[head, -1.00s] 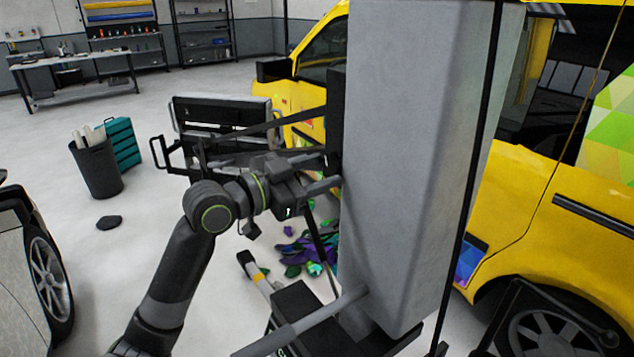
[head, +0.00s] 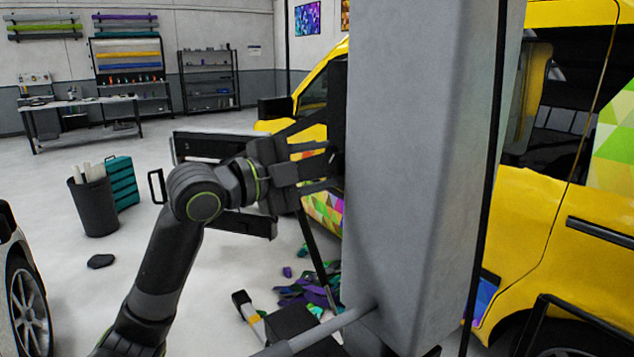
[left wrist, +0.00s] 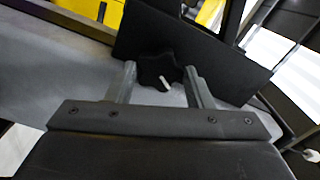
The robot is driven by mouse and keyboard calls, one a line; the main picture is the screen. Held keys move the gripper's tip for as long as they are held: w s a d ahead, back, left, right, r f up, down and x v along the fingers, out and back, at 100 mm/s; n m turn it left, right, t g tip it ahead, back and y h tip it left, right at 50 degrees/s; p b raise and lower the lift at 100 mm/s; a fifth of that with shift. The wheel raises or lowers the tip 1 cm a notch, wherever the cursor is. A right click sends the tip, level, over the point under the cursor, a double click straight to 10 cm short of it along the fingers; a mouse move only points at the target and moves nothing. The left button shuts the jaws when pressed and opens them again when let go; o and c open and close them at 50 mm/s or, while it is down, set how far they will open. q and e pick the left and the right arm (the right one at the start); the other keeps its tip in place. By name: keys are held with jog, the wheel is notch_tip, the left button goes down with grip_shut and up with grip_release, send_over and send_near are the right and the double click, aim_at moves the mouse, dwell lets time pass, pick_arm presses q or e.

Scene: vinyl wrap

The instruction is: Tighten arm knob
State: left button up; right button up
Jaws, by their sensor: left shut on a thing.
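The arm knob (left wrist: 156,70) is a black lobed knob with a small white mark, in front of a flat black plate (left wrist: 205,52) in the left wrist view. My left gripper (left wrist: 160,80) has one finger on each side of the knob and is shut on it. In the head view my left gripper (head: 335,170) reaches right to the left side of a tall grey column (head: 420,150). The knob itself cannot be made out there. My right gripper is not in view.
A yellow van (head: 550,190) stands close behind the column. A dark bin (head: 94,208) and a teal case (head: 122,183) stand at the left. Crumpled purple and green wrap (head: 305,293) lies on the floor.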

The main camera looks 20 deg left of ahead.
pick_arm(q)
jog(key=m+b, duration=0.3)
jog(key=m, duration=0.2)
jog(key=shift+f+m, duration=0.1)
jog(key=shift+m, duration=0.2)
jog(key=m+b, duration=0.1)
jog(key=m, duration=0.4)
jog(key=shift+b, duration=0.4)
jog(key=shift+m, duration=0.4)
jog(key=o, duration=1)
jog(key=shift+s, duration=0.1)
